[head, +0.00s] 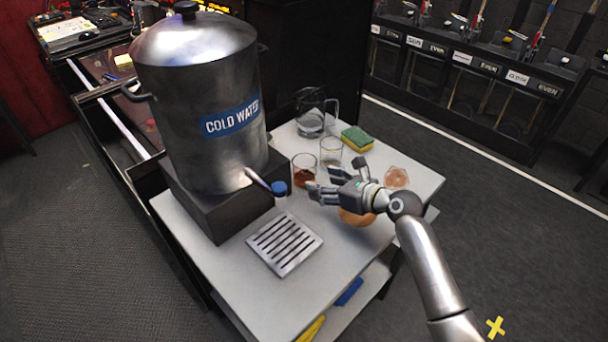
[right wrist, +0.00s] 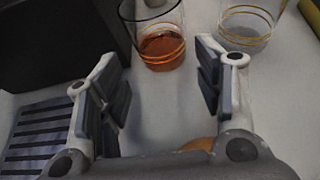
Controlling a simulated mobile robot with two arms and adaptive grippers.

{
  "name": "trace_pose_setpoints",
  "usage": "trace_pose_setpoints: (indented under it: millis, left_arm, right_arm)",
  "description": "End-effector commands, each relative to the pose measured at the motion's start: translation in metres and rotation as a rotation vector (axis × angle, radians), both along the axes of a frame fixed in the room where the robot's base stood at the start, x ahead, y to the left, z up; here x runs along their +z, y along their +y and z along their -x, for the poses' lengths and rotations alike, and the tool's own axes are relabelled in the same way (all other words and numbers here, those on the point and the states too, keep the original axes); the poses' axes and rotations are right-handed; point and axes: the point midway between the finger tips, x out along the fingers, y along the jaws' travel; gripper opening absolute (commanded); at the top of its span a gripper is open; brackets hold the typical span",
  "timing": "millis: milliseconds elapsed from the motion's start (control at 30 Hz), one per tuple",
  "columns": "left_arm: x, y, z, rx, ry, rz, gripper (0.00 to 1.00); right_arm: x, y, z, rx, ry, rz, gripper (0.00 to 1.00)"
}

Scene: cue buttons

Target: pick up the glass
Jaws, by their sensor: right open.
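A glass with amber liquid (head: 304,168) stands upright on the white table. It also shows at the top of the right wrist view (right wrist: 160,46), ahead of my fingertips. A clear glass with gold bands (head: 331,149) stands just behind it, and in the right wrist view (right wrist: 247,28) it is to the right. My right gripper (head: 322,184) is open and empty. Its two fingers (right wrist: 164,92) point toward the amber glass, which appears centred beyond the gap between them. The gripper appears apart from both glasses. My left gripper is not in view.
A large metal urn labelled COLD WATER (head: 200,95) with a blue-tipped tap stands left. A slotted drip tray (head: 284,244) lies in front. A glass jug (head: 312,122) and sponge (head: 357,139) stand behind. Orange fruit (head: 357,217) lies under my gripper, with another piece (head: 397,177) beside it.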

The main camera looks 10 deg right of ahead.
Motion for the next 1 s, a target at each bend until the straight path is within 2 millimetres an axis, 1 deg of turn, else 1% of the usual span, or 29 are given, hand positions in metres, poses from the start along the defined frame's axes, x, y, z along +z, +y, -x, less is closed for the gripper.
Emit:
trace_pose_setpoints:
  millis: [67, 167, 267, 433, 600, 933, 1000]
  left_arm:
    - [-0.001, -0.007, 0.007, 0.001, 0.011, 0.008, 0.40]
    - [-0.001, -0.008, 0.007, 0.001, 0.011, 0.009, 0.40]
    - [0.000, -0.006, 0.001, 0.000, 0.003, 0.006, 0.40]
    - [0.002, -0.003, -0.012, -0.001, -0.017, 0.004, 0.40]
    - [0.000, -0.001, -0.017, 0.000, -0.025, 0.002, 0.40]
    - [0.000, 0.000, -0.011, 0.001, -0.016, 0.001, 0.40]
    - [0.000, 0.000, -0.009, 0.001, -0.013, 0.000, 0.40]
  right_arm:
    - [-0.002, 0.003, -0.004, 0.000, 0.000, 0.000, 0.61]
    - [-0.003, 0.006, -0.008, 0.001, 0.000, 0.000, 0.61]
    - [-0.005, 0.010, -0.014, 0.001, 0.000, 0.000, 0.61]
    - [-0.010, 0.020, -0.033, 0.001, 0.000, 0.000, 0.61]
    - [-0.018, 0.029, -0.045, 0.000, -0.001, 0.001, 0.61]
    - [-0.019, 0.031, -0.048, 0.000, -0.001, 0.001, 0.61]
    - [-0.019, 0.031, -0.048, 0.000, 0.000, 0.001, 0.52]
